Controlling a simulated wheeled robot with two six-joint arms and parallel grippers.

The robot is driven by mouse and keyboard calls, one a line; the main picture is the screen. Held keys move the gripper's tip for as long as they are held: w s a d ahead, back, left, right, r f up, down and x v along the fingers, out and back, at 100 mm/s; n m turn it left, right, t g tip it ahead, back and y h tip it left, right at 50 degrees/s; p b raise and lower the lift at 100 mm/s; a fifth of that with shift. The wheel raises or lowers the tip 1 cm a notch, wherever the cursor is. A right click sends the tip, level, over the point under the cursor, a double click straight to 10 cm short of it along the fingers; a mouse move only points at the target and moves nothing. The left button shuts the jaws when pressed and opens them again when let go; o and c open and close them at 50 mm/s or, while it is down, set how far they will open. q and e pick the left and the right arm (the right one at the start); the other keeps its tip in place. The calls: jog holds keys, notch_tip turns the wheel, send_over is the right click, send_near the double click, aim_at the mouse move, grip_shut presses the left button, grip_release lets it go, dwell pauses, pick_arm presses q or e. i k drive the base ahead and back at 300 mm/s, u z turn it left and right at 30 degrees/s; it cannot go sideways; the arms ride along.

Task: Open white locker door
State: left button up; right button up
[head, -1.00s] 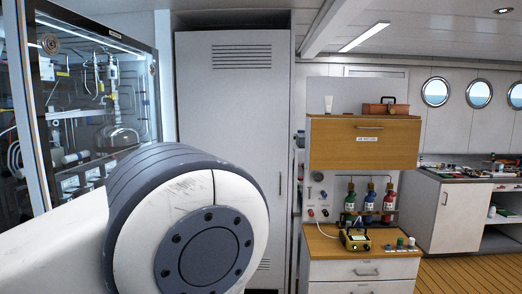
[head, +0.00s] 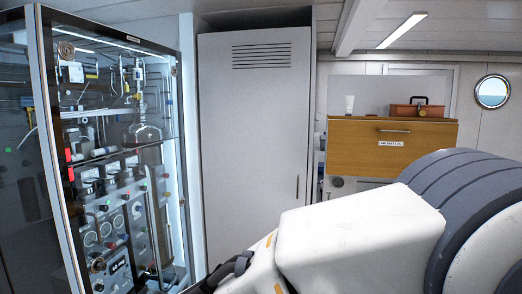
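The tall white locker (head: 253,150) stands in the middle of the head view. Its door is shut and has vent slots near the top. A slim handle (head: 297,187) is on the door's right edge. The bottom of the locker is hidden behind one of my arms, whose large white link and grey joint fill the lower right. Dark parts at this link's lower left end are cut off by the bottom edge. No fingertips of either gripper show, and nothing visible touches the handle.
A glass-fronted cabinet (head: 120,40) with lit instruments stands close on the left. A wooden drop-front cabinet (head: 370,150) with a toolbox (head: 417,110) on it is on the right, partly hidden by my arm.

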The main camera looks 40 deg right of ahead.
aim_at(253, 86)
jog(key=z, duration=0.65)
jog(key=i, duration=1.15)
jog(key=z, duration=0.9)
jog(key=i, duration=0.95)
jog(key=u, duration=0.3)
